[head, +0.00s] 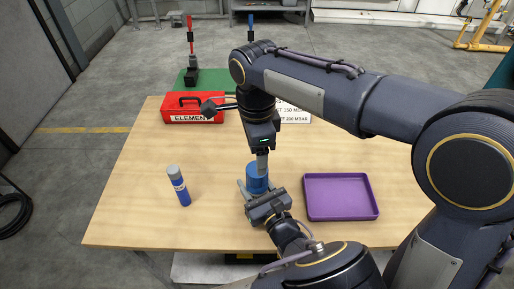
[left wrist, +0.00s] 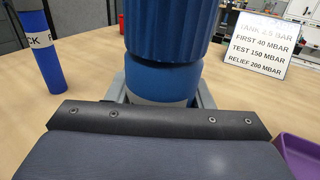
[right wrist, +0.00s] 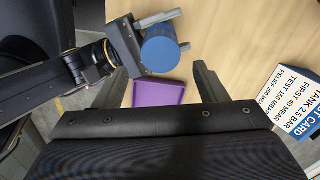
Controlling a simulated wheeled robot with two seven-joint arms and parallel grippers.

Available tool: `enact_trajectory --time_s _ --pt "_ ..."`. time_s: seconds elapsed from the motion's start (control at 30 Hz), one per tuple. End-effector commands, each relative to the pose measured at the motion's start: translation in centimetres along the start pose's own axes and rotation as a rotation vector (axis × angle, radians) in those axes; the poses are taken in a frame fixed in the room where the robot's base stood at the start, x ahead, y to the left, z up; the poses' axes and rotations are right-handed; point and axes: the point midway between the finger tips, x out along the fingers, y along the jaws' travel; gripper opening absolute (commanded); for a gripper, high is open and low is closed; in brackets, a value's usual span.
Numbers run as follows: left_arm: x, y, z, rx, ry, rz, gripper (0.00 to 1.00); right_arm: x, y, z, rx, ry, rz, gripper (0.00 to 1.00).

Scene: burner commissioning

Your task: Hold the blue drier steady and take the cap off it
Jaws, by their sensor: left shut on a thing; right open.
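The blue drier (head: 257,184) stands upright near the front middle of the wooden table. Its wide ribbed blue cap (left wrist: 165,32) sits on top of the narrower blue body (left wrist: 160,80). My left gripper (head: 257,192) is shut around the body below the cap, one finger on each side. In the right wrist view the cap's round top (right wrist: 162,54) shows beside my left gripper. My right gripper (head: 262,160) points down just above the cap in the head view. Its fingers (right wrist: 160,85) are wide apart with nothing between them.
A purple tray (head: 308,214) lies right of the drier. A blue cylinder with a grey top (head: 180,187) stands to the left. A red ELEMENT box (head: 192,108) and a text card (left wrist: 262,42) are at the back. The table's left front is clear.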

Motion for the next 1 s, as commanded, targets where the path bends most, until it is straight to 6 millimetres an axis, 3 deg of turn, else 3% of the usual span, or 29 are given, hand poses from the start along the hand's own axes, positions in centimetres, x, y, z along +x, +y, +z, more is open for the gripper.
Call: enact_trajectory --time_s 0.2,0.4,0.67,1.0 --pt "0.0 0.0 0.0 0.000 0.000 0.000 0.00 -0.1 0.0 0.0 0.555 -0.002 -0.004 0.65" --pt "0.0 0.0 0.0 0.000 0.000 0.000 0.00 -0.3 0.0 0.0 0.898 -0.006 -0.007 0.65" --pt "0.0 0.0 0.0 0.000 0.000 0.000 0.00 0.6 0.0 -0.1 1.031 -0.006 -0.006 0.65" --pt "0.0 0.0 0.0 0.000 -0.001 0.000 0.00 5.7 -0.1 -0.1 1.029 -0.005 -0.006 0.65"
